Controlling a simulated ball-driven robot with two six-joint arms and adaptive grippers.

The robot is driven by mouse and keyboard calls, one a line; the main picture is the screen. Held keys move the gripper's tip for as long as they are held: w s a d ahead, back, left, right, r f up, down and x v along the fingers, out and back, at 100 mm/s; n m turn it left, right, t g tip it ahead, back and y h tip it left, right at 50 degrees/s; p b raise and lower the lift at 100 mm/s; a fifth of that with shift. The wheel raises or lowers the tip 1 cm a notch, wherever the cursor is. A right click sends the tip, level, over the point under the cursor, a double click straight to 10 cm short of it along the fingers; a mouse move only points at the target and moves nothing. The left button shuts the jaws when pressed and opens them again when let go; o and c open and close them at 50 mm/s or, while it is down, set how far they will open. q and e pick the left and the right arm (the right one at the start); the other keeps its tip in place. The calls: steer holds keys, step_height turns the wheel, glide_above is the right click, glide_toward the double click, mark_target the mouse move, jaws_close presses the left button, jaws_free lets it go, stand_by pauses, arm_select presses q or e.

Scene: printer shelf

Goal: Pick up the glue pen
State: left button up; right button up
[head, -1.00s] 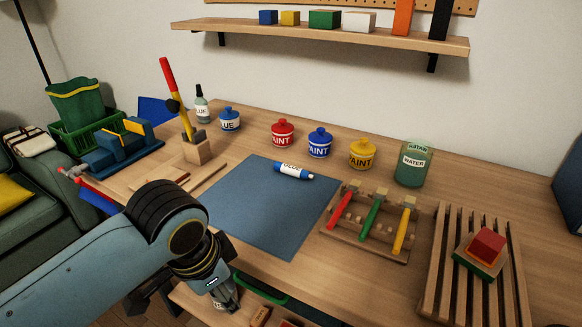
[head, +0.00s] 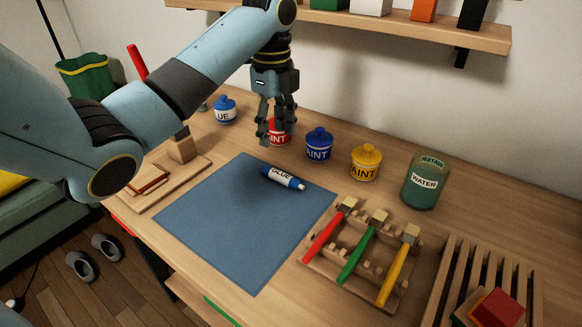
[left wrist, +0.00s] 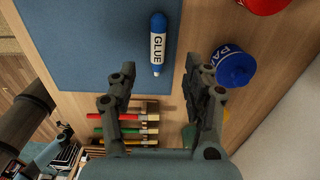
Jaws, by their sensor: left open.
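The glue pen (head: 284,178) is a blue tube with a white label reading GLUE and a pale tip. It lies on the upper right part of the blue mat (head: 225,235). My left gripper (head: 274,135) is open and empty, pointing down above the back of the table, in front of the red paint pot. In the left wrist view the glue pen (left wrist: 158,45) lies beyond the open fingers (left wrist: 160,88), between their lines, apart from them. My right gripper is not in view.
Red (head: 280,134), blue (head: 318,146) and yellow (head: 365,163) paint pots stand behind the mat, with the green water jar (head: 426,180) to the right. A wooden brush rack (head: 325,266) stands right of the mat. A shelf (head: 400,27) hangs above. The mat's front is clear.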

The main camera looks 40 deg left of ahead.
mark_target(275, 171)
arm_select(q)
steer(key=f, duration=0.4)
steer(key=shift+s, duration=0.3)
steer(key=shift+w+f, duration=0.1)
steer(key=shift+f, duration=0.25)
step_height(275, 171, down, 5)
steer(key=shift+f, duration=0.2)
jaws_close()
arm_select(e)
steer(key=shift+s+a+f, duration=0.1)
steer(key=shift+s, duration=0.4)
